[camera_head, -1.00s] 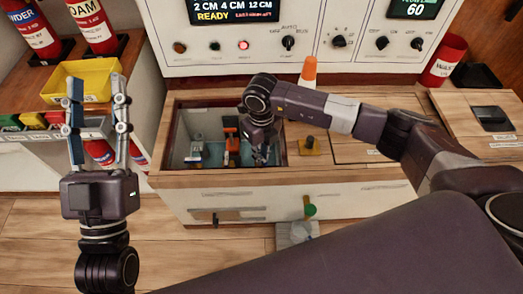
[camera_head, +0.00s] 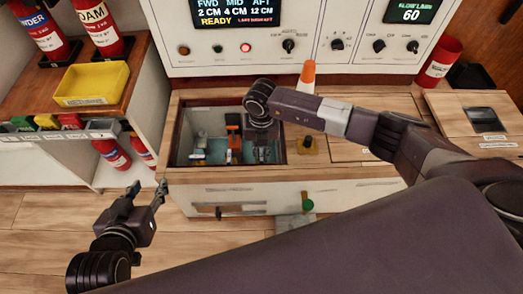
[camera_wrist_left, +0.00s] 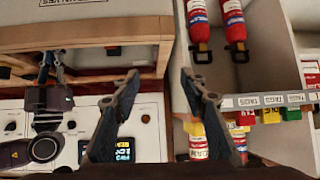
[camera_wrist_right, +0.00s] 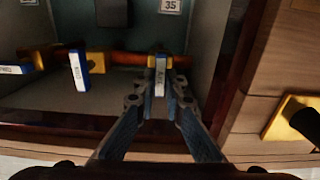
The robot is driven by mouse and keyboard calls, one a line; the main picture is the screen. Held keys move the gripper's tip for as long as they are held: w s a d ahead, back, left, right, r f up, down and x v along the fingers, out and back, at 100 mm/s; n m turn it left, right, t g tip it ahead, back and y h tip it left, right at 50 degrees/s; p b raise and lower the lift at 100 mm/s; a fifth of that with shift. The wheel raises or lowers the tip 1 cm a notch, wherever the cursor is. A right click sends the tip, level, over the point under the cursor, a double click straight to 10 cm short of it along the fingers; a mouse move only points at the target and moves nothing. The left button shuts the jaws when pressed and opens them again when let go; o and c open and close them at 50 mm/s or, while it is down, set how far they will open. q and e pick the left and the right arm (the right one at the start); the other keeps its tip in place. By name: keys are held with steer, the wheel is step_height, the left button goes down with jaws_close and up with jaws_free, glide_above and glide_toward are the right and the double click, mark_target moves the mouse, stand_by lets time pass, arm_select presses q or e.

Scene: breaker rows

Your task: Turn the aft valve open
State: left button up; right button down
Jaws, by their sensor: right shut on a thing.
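An open well (camera_head: 180,130) in the counter holds a pipe (camera_wrist_right: 122,60) with several valves. In the right wrist view, the aft valve handle (camera_wrist_right: 160,72) is a blue and white labelled lever on a yellow fitting, standing across the pipe. My right gripper (camera_wrist_right: 161,92) is shut on this lever. In the head view the right gripper (camera_head: 264,150) is down in the well, partly hidden by its own wrist. My left gripper (camera_head: 148,188) is open and empty, left of the counter front. Its spread fingers (camera_wrist_left: 160,80) show in the left wrist view.
A second blue and white lever (camera_wrist_right: 80,72) stands left of the held one; a third (camera_wrist_right: 16,69) lies along the pipe. The well's wooden wall (camera_wrist_right: 222,70) is close on the right.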

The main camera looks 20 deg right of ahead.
mark_target(262, 156)
stand_by(0.4)
steer(key=c, duration=2)
jaws_free()
steer(key=shift+r, duration=0.1)
step_height(262, 156, up, 12)
steer(key=shift+f, duration=0.1)
